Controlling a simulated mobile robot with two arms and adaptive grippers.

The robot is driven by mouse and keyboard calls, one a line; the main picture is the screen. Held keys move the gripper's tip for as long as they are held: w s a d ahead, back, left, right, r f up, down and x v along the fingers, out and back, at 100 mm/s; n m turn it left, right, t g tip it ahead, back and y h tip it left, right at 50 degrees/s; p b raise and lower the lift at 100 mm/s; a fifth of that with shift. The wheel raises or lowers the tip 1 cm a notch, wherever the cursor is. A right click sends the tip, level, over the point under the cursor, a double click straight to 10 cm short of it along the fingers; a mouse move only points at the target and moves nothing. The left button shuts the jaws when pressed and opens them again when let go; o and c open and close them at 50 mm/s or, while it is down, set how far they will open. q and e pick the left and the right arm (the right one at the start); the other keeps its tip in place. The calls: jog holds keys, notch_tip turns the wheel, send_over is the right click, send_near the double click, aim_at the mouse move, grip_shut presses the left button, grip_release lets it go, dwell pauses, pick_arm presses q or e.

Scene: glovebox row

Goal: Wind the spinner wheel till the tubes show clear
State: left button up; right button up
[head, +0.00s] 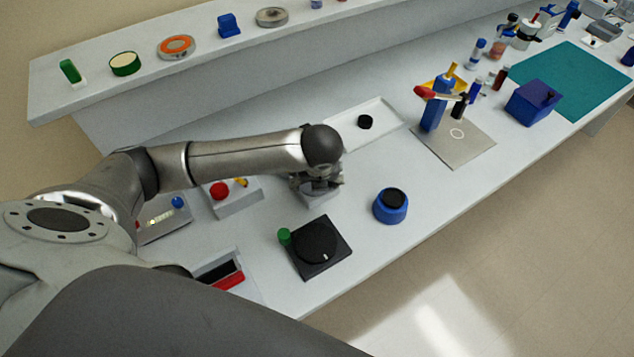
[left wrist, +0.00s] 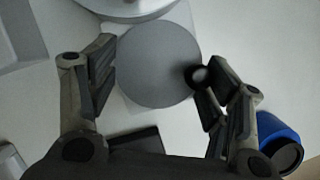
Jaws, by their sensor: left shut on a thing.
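My left gripper (head: 318,183) reaches down over a small pale housing (head: 323,198) on the bench. In the left wrist view a flat grey disc, which I take as the spinner wheel (left wrist: 158,68), lies between the fingers of this gripper (left wrist: 152,78). A dark round knob (left wrist: 200,76) sits at the wheel's right edge, against the right finger. In the head view the wheel is mostly hidden by the gripper. I cannot make out tubes in the wheel. My right gripper is not in view.
A black square unit with a round dial (head: 318,243) and green knob lies just in front. A blue jar (head: 391,206) stands to the right. A red-button box (head: 235,197) is to the left, a white tray (head: 382,117) behind. Bench space right of the jar is clear.

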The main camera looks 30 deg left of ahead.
pick_arm(q)
jog(key=shift+s+f+m+h+b, duration=0.15)
jog(key=shift+m+h+b, duration=0.15)
jog(key=shift+m+b, duration=0.25)
jog(key=o, duration=1.1)
jog(key=shift+a, duration=0.1)
jog(key=shift+r, duration=0.25)
jog(key=v, duration=1.1)
jog(key=shift+s+r, duration=0.15)
jog(key=shift+r, duration=0.15)
